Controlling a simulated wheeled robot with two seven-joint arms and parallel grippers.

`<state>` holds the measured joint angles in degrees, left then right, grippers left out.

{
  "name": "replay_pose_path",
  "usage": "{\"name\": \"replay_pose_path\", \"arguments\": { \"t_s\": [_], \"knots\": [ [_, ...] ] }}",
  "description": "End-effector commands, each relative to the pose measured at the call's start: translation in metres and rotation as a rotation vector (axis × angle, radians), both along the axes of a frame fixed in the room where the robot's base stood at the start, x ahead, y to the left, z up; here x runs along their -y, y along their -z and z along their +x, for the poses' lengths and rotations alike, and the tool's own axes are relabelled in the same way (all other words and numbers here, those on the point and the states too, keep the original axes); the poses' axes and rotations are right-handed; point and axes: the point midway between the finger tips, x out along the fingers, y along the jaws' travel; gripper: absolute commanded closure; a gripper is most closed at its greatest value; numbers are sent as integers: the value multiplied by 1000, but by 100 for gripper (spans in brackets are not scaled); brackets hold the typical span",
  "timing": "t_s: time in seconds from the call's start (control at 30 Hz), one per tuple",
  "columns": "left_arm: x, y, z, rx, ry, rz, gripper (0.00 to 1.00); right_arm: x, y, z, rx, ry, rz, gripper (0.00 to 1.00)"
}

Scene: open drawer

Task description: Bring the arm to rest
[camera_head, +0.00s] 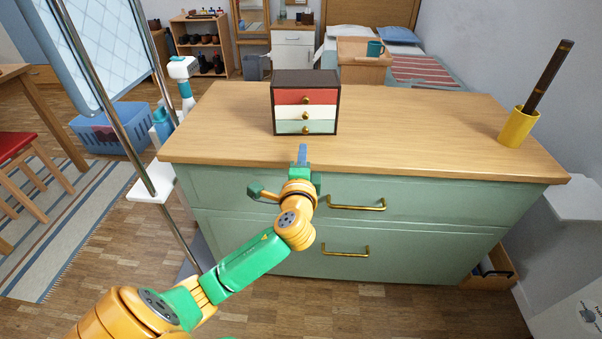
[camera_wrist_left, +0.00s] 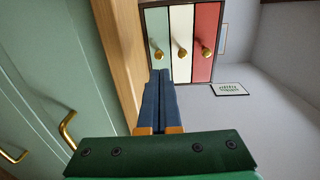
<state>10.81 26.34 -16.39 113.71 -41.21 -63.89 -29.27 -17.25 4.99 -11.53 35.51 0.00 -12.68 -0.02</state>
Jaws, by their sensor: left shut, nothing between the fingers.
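My left arm reaches in from the lower left of the head view. Its left gripper (camera_head: 302,154) is shut and empty at the front edge of the dresser top, in front of a small drawer box (camera_head: 306,86). In the left wrist view the gripper's blue fingers (camera_wrist_left: 160,78) lie together and point toward the box. The box (camera_wrist_left: 182,7) has red, white and pale green drawers with gold knobs, all looking closed. I cannot tell the exact gap between fingertips and box. My right gripper is not in view.
The green dresser (camera_head: 420,235) with a wooden top (camera_head: 410,130) and brass handles stands close ahead. A yellow cup (camera_head: 517,128) holding a dark stick stands at its right end. A metal-poled stand (camera_head: 125,93) is at left. Most of the top is clear.

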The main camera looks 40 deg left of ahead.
Motion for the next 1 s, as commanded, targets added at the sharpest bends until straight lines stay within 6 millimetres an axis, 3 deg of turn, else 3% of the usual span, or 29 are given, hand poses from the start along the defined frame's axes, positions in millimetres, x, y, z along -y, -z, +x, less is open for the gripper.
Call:
{"name": "replay_pose_path", "arguments": {
  "t_s": [0.3, 0.53, 0.6, 0.67, 0.77, 0.8, 0.87, 0.9, 1.0],
  "knots": [
    [31, -3, -47, -1, 2, -3, 100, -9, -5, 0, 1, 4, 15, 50],
    [36, -4, -57, -2, 0, -2, 100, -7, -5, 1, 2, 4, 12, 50],
    [37, 10, -54, -32, 8, -15, 100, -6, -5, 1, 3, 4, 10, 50],
    [40, 44, -48, -100, 32, -51, 100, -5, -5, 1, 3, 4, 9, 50],
    [49, 139, -48, -281, 72, -186, 100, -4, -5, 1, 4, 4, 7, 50],
    [53, 182, -57, -357, 81, -265, 100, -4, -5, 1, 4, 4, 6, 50],
    [61, 243, -78, -461, 74, -393, 100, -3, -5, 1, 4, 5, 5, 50],
    [65, 280, -98, -524, 57, -482, 100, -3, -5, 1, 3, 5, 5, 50],
    [79, 358, -158, -651, -21, -704, 100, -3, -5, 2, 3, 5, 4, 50]
  ]
}}
